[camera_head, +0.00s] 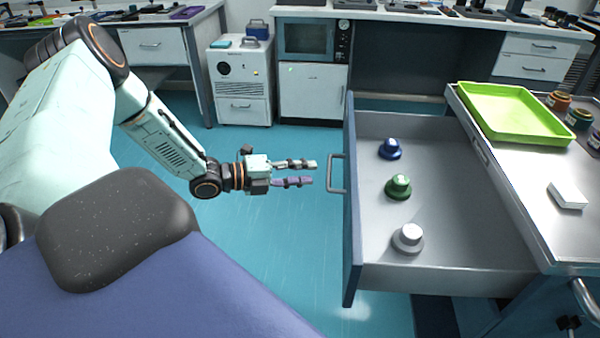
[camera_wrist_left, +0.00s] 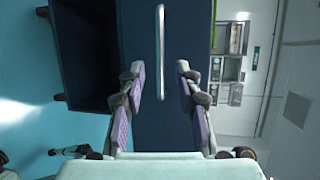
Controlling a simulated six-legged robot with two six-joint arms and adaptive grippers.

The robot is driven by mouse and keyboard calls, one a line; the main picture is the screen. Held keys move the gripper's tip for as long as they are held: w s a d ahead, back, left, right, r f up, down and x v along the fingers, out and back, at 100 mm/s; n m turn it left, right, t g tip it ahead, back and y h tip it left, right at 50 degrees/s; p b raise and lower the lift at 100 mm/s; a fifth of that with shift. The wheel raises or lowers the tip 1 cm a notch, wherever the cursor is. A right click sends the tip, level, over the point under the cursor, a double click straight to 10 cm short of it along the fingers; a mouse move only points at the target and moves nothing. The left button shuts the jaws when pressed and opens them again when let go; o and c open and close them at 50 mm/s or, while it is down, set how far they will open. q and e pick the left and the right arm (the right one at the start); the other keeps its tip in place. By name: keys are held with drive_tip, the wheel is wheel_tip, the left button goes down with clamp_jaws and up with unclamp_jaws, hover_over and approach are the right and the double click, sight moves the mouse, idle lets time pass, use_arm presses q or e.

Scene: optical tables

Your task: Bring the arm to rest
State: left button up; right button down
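My left arm (camera_head: 165,135) reaches in from the left in the head view. Its gripper (camera_head: 315,173) is open and empty, with its fingers pointing right at the drawer's handle (camera_head: 335,173) and a small gap between. In the left wrist view the open fingers (camera_wrist_left: 160,80) stand apart on either side of the handle's line, and the handle (camera_wrist_left: 161,50) lies beyond the tips. The drawer (camera_head: 440,278) is pulled open. My right gripper is not in view.
In the drawer stand a blue knob-shaped object (camera_head: 390,149), a green one (camera_head: 398,187) and a grey-white one (camera_head: 408,238). A lime tray (camera_head: 515,138) and a white block (camera_head: 567,196) lie on the table top. Blue floor (camera_head: 270,270) is clear below the gripper.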

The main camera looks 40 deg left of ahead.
use_arm(q)
drive_tip(key=shift+s+a, duration=0.15)
drive_tip(key=shift+s, duration=0.1)
idle(0.5)
drive_tip(key=s+d+f+n+g+y, duration=0.25)
drive_tip(key=d+f+n, duration=0.25)
drive_tip(key=n, duration=0.7)
drive_tip(key=s+d+f+n+g+y, duration=0.25)
drive_tip(key=d+f+n, duration=0.25)
drive_tip(key=n, duration=0.6)
drive_tip(key=s+d+f+n+g+y, duration=0.1)
drive_tip(key=s+d+f+g, duration=0.1)
drive_tip(key=s, duration=0.6)
drive_tip(key=s+d+f+n+g+y, duration=0.1)
drive_tip(key=s+d+f+g, duration=0.1)
drive_tip(key=s, duration=0.7)
drive_tip(key=s+d+f+g+y, duration=0.1)
drive_tip(key=s+g, duration=0.3)
drive_tip(key=s, duration=0.4)
drive_tip(key=shift+s+d+f+n+y, duration=0.3)
drive_tip(key=shift+s+d+f+n, duration=0.1)
drive_tip(key=shift+d, duration=0.3)
